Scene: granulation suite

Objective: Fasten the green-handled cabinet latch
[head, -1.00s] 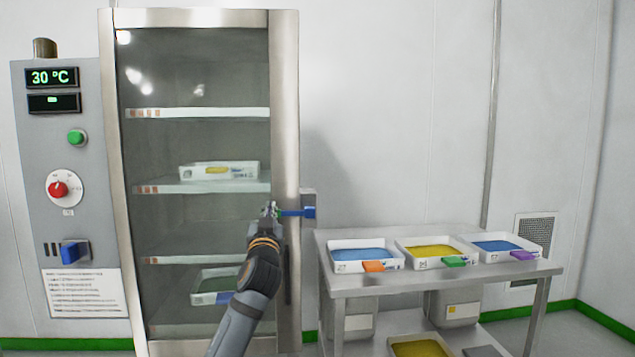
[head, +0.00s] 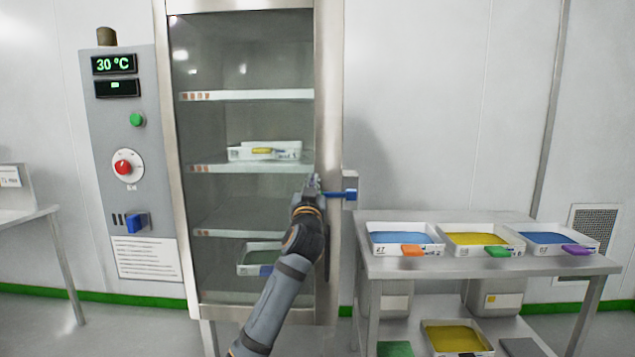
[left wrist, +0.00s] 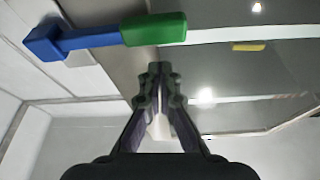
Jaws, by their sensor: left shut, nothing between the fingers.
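The cabinet latch shows in the left wrist view as a green handle (left wrist: 153,28) on a blue bar (left wrist: 92,40) that ends in a blue block (left wrist: 43,40). In the head view the blue bar (head: 333,195) lies level across the right edge of the cabinet door and meets the blue block (head: 350,194); the green handle is mostly hidden behind my gripper. My right gripper is out of view.
The glass-fronted cabinet (head: 328,120) holds trays on its shelves. A control panel (head: 128,215) stands to its left. A steel table (head: 385,265) to the right carries trays with blue and yellow contents. Another table (head: 30,215) is at the far left.

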